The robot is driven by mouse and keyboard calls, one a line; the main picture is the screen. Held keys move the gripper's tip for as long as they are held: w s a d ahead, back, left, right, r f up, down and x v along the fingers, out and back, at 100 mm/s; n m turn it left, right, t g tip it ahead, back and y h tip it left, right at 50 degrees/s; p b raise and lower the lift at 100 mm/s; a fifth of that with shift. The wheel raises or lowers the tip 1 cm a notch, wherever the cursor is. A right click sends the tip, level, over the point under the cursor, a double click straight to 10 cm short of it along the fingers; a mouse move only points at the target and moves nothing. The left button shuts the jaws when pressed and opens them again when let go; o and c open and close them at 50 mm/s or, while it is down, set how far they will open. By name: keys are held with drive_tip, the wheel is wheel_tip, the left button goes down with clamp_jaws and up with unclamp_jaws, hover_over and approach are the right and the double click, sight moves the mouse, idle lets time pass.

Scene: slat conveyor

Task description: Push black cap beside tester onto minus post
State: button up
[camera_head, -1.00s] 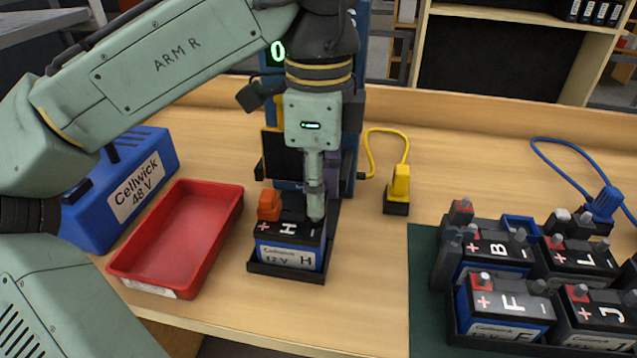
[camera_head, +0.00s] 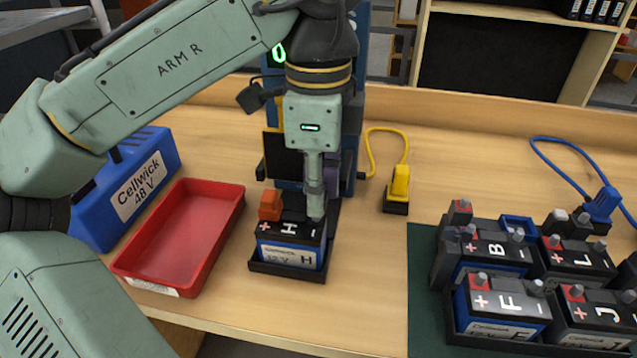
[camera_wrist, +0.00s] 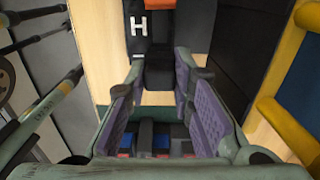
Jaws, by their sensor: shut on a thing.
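Battery H (camera_head: 290,250) sits upright in a black tray (camera_head: 285,275). An orange cap (camera_head: 270,205) covers its plus post, at the left. My gripper (camera_head: 316,212) points down over the minus side, at the right of the battery's top. In the wrist view, a black cap (camera_wrist: 158,72) sits between the purple-padded fingertips of my gripper (camera_wrist: 160,80), which is shut on it. The cap is against the H battery's top (camera_wrist: 140,25). The minus post is hidden, so I cannot tell how far down the cap sits. The blue tester (camera_head: 354,130) stands behind, partly hidden by my arm.
An empty red bin (camera_head: 190,235) and a blue Cellwick 48 V box (camera_head: 125,190) are at the left. A yellow connector (camera_head: 399,182) on a black base stands at the right. Several batteries (camera_head: 505,305) fill the right side. Bare bench lies between them and battery H.

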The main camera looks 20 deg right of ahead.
drive_tip(key=shift+f+b, duration=0.6)
drive_tip(key=shift+f, duration=0.65)
drive_tip(key=o, duration=0.8)
drive_tip(key=shift+r, duration=0.15)
wheel_tip(320, 180, up, 7)
drive_tip(key=shift+r, duration=0.2)
idle(0.4)
